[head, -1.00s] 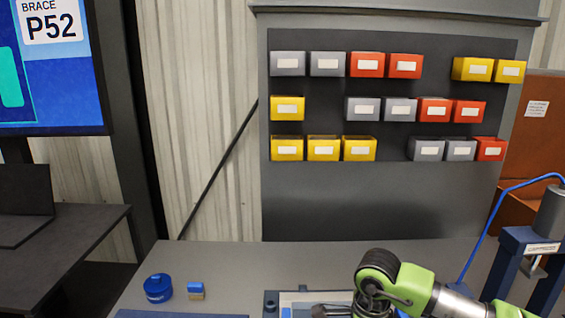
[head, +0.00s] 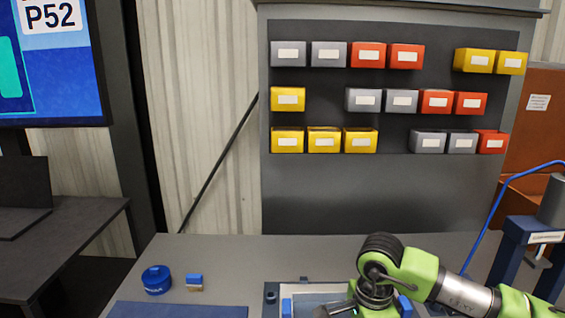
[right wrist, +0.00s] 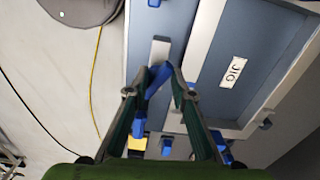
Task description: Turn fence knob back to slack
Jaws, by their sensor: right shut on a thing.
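In the right wrist view my right gripper (right wrist: 160,75) is shut on a blue knob (right wrist: 157,80), which shows between its two fingertips. The knob sits beside a pale grey block on a blue-grey jig surface (right wrist: 205,90) with light rails. A white label reading JIG (right wrist: 233,72) is on the panel to the right. In the head view my green right arm reaches over the jig (head: 322,288) at the bottom of the picture, and it hides part of the jig and the knob. My left gripper is in neither view.
A round blue container (head: 156,281) and a small blue-topped block (head: 194,282) stand on the bench's left part. A blue mat (head: 180,310) lies in front. A blue press-like frame (head: 515,255) stands at the right. Bins hang on the back panel (head: 350,190).

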